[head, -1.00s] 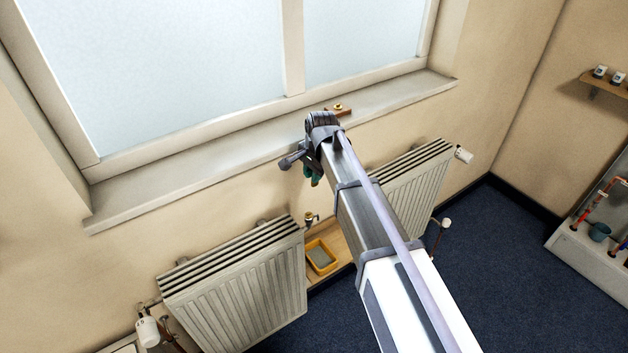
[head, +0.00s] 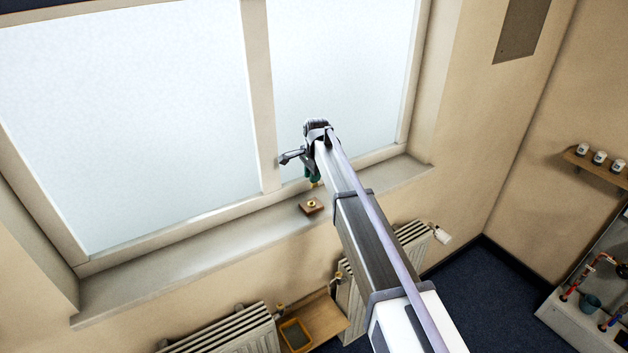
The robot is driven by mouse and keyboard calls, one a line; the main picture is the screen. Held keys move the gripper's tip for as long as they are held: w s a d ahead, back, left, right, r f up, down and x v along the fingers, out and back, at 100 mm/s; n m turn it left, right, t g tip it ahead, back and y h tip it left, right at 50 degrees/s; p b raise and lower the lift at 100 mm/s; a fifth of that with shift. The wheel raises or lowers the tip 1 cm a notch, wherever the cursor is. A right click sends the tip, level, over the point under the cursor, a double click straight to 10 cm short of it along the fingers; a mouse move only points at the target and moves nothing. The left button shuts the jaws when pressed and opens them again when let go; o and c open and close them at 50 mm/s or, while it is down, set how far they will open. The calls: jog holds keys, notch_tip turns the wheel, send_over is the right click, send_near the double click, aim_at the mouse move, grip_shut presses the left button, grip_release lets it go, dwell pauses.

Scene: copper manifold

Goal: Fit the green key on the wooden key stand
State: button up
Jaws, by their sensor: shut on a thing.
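The wooden key stand (head: 311,207) is a small brown block with a brass-coloured piece on top, sitting on the window sill. My gripper (head: 313,169) is shut on the green key (head: 314,176), which is small here and partly hidden by the arm. The key shows above the stand in the picture, apart from it. Its lower end and its exact distance from the stand cannot be made out.
The window sill (head: 190,243) is clear left of the stand. The window (head: 130,140) rises behind it. Below are two radiators (head: 228,333), (head: 412,238), and a shelf with a yellow tray (head: 283,323) between them.

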jog(key=shift+s+a, duration=0.25)
jog(key=shift+a, duration=0.25)
jog(key=shift+s+a+f, duration=0.1)
jog(key=shift+s+a, duration=0.05)
jog(key=shift+a, duration=0.05)
notch_tip(320, 180, down, 5)
jog(key=b, duration=0.5)
jog(key=shift+d, duration=0.15)
jog(key=shift+f+b, duration=1)
jog(key=shift+b, duration=0.2)
dwell(0.7)
jog(key=o, duration=0.9)
jog(key=shift+o, duration=0.2)
jog(key=shift+r, duration=0.15)
notch_tip(320, 180, up, 11)
jog(key=s+p, duration=0.1)
jog(key=p, duration=1)
jog(key=shift+d+f, duration=0.2)
jog(key=shift+d, duration=0.25)
jog(key=shift+f, duration=0.1)
